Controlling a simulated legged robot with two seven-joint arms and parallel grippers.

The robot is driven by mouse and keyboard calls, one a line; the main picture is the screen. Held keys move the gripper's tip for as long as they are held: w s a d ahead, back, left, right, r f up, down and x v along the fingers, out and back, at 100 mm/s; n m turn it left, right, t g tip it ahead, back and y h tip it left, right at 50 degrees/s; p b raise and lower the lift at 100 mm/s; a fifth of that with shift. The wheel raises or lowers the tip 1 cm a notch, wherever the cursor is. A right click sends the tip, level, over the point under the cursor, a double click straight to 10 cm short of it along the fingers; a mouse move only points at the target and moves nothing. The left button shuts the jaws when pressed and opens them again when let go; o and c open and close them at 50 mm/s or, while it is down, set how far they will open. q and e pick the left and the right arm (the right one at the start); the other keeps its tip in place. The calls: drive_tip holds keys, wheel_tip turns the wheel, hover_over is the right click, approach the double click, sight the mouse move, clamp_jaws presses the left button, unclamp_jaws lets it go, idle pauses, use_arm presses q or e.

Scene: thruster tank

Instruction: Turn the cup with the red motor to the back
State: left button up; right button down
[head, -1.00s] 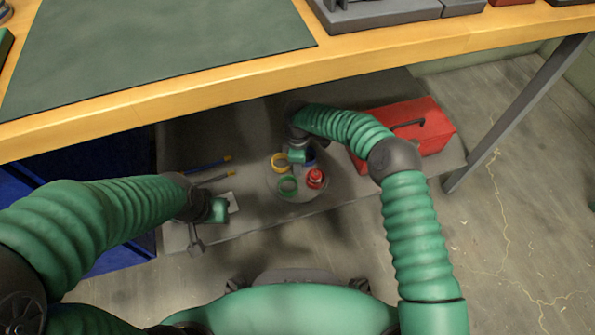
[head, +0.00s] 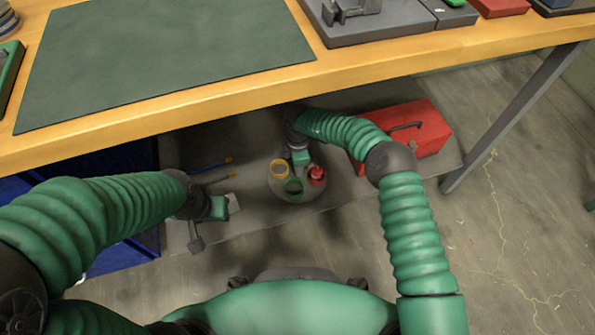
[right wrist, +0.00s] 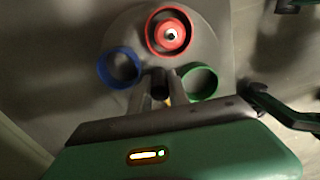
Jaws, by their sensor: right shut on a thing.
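The round grey carousel (head: 295,199) stands on the low shelf and bears several coloured cups. The cup with the red motor (head: 317,175) is on its right side and is at the top of the right wrist view (right wrist: 169,32). The yellow cup (head: 279,168) is on the left and the green cup (head: 294,188) in front. The blue cup (right wrist: 118,67) shows in the right wrist view. My right gripper (head: 300,158) is over the carousel's middle, shut on a dark knob (right wrist: 160,86) between its fingers. My left gripper (head: 217,209) hangs low at left; its fingers are hidden.
A red toolbox (head: 425,125) stands right of the carousel, close to my right arm. The wooden bench top (head: 330,85) overhangs the shelf from above.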

drive_tip(key=shift+r, duration=0.1)
drive_tip(key=n+p, duration=0.1)
drive_tip(key=n, duration=0.1)
drive_tip(key=shift+n, duration=0.3)
drive_tip(key=shift+w+n, duration=0.1)
drive_tip(key=shift+n, duration=0.3)
drive_tip(key=shift+p, duration=0.3)
